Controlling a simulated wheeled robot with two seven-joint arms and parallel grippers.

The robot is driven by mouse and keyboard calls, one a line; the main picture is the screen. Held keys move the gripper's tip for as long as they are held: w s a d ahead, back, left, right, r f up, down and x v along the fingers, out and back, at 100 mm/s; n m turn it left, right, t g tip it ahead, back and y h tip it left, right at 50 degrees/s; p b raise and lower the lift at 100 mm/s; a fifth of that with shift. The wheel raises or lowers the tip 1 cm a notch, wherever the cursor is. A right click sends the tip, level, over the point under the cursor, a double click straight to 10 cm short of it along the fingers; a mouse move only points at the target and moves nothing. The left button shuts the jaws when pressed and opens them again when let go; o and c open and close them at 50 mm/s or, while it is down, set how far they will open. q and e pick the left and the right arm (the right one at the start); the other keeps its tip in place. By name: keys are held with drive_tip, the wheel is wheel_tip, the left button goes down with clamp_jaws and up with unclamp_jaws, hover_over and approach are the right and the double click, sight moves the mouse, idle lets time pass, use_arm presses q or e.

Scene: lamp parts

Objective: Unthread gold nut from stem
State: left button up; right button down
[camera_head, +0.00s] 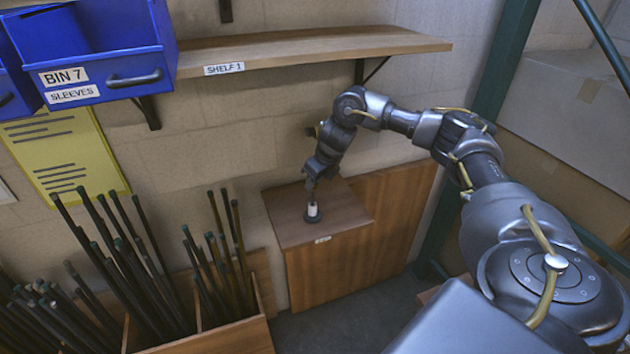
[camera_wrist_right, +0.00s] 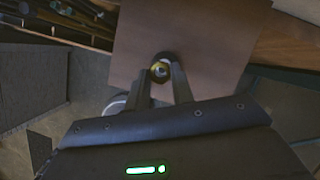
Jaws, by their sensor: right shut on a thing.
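In the head view the right gripper (camera_head: 311,191) points down over a small white stem (camera_head: 313,209) with a dark round base (camera_head: 312,217). The stem stands upright on a low wooden cabinet (camera_head: 288,231). The nut is too small to make out in the head view. The left gripper is not in view.
A wooden shelf (camera_head: 300,52) and a blue bin (camera_head: 108,58) are above, on the wall. A wooden crate (camera_head: 222,338) of dark rods stands to the left. A green post (camera_head: 487,100) rises at the right. The cabinet top around the stem is clear.

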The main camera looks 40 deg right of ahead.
sight(315, 185)
drive_tip(key=shift+r+p, duration=1.65)
drive_tip(key=shift+r, duration=0.35)
